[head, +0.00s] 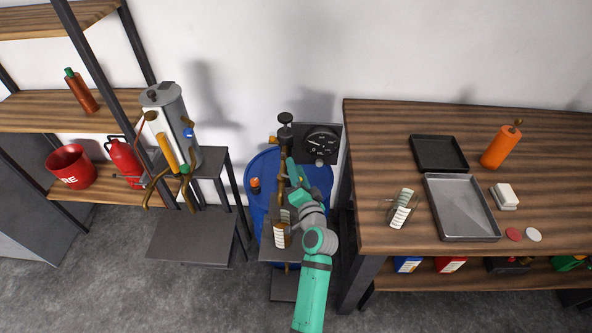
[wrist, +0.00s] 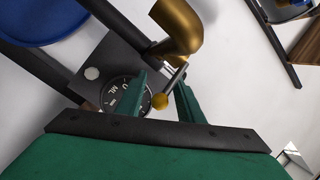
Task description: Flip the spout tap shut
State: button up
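The brass spout (wrist: 178,28) fills the upper middle of the wrist view. A short tap lever with a round brass knob (wrist: 160,101) sticks out below it. My gripper (wrist: 160,100) is open, with one green finger on each side of the knob; I cannot tell whether either finger touches it. In the head view my gripper (head: 294,180) is at the front of the blue drum (head: 259,178) and hides most of the spout and tap. A container with a pale scale strip (head: 281,236) stands on a small dark stand below the spout.
A round black gauge (head: 321,141) is behind the drum's right side, close to my gripper. A wooden bench (head: 380,160) on the right holds trays, a jug (head: 403,208) and an orange bottle (head: 501,147). A grey cylinder (head: 171,125) with brass handles stands left.

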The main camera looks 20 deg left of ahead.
grip_shut()
jog(key=n+g+y, duration=0.2)
jog(key=w+a+n+g+y, duration=0.1)
jog(key=y, duration=0.1)
jog(key=shift+f+n+g, duration=0.25)
jog(key=shift+n+g, duration=0.05)
grip_release()
jog(key=shift+d, duration=0.1)
jog(key=shift+r, duration=0.1)
